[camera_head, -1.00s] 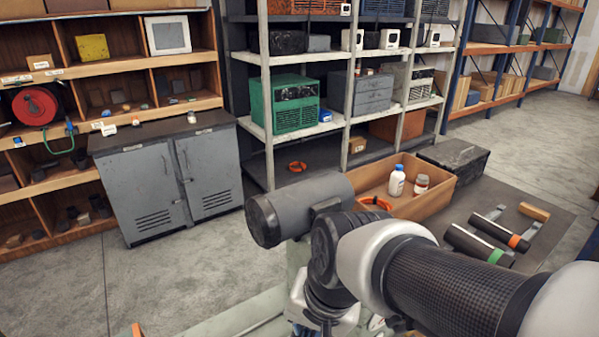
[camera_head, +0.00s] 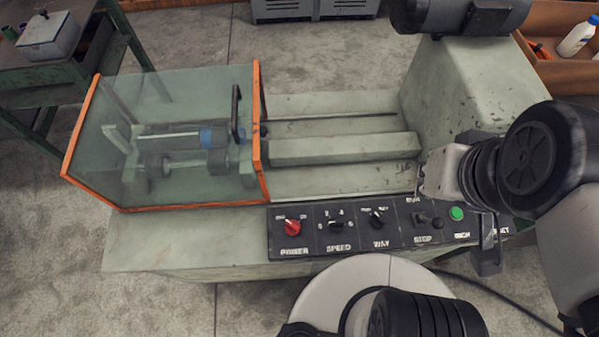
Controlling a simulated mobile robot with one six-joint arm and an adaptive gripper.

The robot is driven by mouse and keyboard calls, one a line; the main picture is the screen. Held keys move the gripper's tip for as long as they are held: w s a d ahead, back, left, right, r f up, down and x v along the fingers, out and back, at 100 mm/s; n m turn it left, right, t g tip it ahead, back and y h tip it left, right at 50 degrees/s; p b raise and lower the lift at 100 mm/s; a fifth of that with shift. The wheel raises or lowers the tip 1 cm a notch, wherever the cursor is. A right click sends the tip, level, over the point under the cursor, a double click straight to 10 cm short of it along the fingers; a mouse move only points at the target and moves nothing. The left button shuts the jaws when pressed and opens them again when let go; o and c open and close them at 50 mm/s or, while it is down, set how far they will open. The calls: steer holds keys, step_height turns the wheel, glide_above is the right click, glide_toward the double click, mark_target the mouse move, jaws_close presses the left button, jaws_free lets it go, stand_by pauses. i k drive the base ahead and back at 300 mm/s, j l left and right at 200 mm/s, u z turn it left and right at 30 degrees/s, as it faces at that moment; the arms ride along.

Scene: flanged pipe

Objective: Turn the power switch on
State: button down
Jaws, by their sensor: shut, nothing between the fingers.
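The power switch (camera_head: 292,227) is a red rotary knob at the left end of the black control panel (camera_head: 365,246), with POWER printed below it. Small marks sit above it on either side; I cannot tell which one it points at. My gripper (camera_head: 423,190) is shut and empty at the panel's right part, near the STOP control (camera_head: 424,219). It is well to the right of the power switch and apart from it. My arm hides part of the panel's right end.
Black SPEED (camera_head: 337,223) and WAY (camera_head: 377,217) knobs and a green button (camera_head: 456,213) share the panel. A clear orange-edged guard (camera_head: 185,135) covers the machine's left side. A grey motor (camera_head: 460,16) stands at the back right. The panel's front left is clear.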

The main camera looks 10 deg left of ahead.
mark_target(293, 227)
steer(key=u, duration=1.35)
